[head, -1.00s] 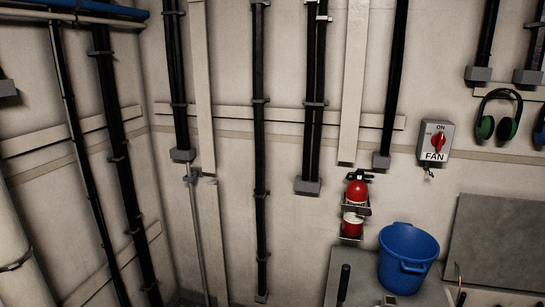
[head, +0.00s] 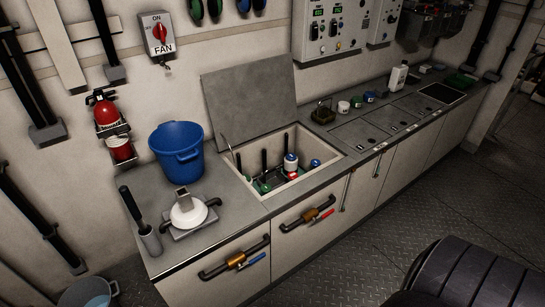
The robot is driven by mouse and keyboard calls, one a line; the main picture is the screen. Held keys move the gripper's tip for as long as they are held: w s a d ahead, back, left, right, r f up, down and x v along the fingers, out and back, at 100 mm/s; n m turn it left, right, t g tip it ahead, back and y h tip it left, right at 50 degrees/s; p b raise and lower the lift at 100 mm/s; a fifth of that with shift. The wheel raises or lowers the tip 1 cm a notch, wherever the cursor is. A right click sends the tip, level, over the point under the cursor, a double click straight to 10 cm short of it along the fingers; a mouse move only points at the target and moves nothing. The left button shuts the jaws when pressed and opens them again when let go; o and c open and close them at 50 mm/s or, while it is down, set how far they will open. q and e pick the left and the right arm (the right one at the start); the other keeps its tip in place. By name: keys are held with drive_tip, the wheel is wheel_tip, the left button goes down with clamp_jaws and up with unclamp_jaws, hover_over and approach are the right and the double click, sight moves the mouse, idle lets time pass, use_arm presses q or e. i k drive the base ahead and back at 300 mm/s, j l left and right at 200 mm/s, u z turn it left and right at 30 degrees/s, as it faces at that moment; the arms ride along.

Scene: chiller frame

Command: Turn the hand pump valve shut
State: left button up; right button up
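Two pipe valves sit on the front of the grey counter (head: 225,200) in the head view. The right brass valve (head: 311,214) has a red lever (head: 321,217). A black-handled lever in a grey cylinder (head: 148,240) stands at the counter's left end, beside a white domed fitting (head: 188,211) with pipes. I cannot tell from any label which valve belongs to the hand pump. Neither gripper shows.
A blue bucket (head: 178,152) stands behind the domed fitting. An open bin (head: 330,160) with its lid (head: 250,100) raised holds tools and bottles. A bucket (head: 87,293) is on the floor at lower left. Metal floor (head: 345,255) is free before the counter.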

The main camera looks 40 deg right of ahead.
sight(241, 267)
drive_tip(key=z, duration=1)
